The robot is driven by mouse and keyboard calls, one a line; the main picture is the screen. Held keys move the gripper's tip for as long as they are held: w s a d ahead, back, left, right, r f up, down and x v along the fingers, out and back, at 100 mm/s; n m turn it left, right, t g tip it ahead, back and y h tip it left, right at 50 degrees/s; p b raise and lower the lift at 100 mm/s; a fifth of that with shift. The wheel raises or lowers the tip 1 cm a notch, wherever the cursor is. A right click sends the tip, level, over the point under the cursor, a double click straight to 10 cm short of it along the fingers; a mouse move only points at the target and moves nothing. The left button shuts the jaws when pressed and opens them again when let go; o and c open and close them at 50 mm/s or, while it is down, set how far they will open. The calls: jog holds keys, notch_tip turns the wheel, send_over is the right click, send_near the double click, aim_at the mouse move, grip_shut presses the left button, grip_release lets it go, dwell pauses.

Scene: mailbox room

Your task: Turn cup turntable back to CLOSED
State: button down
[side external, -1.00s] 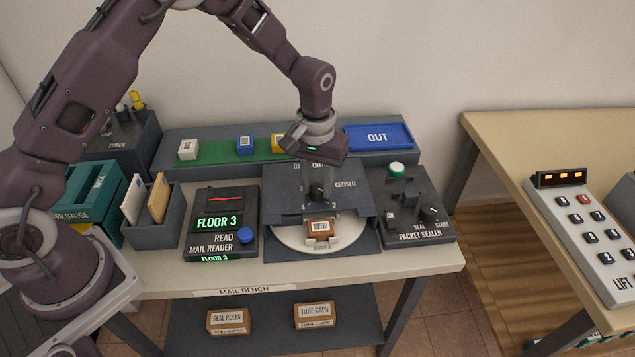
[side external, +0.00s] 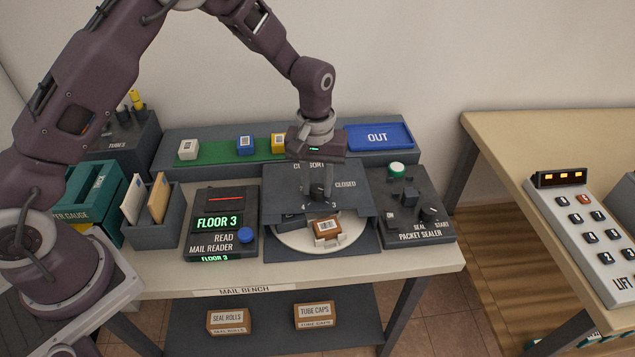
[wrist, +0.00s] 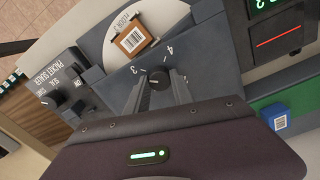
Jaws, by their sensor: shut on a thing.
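The turntable is a pale disc (side external: 280,236) showing at the front of a dark grey housing (side external: 280,205), with the word CLOSED printed on the right of its top. A brown parcel (side external: 326,228) with a white label sits in a pale holder on the disc; the wrist view shows it too (wrist: 130,40). My gripper (side external: 319,196) points down over the housing. In the wrist view its fingers (wrist: 160,88) are shut on a small dark knob (wrist: 157,77), between the printed 3 and 4. The exact direction of the knob's pointer is too small to tell.
The mail reader (side external: 220,225) showing FLOOR 3 is left of the housing. The packet sealer (side external: 420,222) stands close on the right. Behind are a green strip (side external: 215,148) with small cubes and a blue OUT tray (side external: 380,137). The bench's front edge is clear.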

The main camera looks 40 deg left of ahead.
jog(key=shift+n, duration=3.8)
jog(key=shift+r+n, duration=0.1)
jog(key=shift+n, duration=3.9)
jog(key=c, duration=1.1)
grip_release()
jog(key=shift+s, duration=0.1)
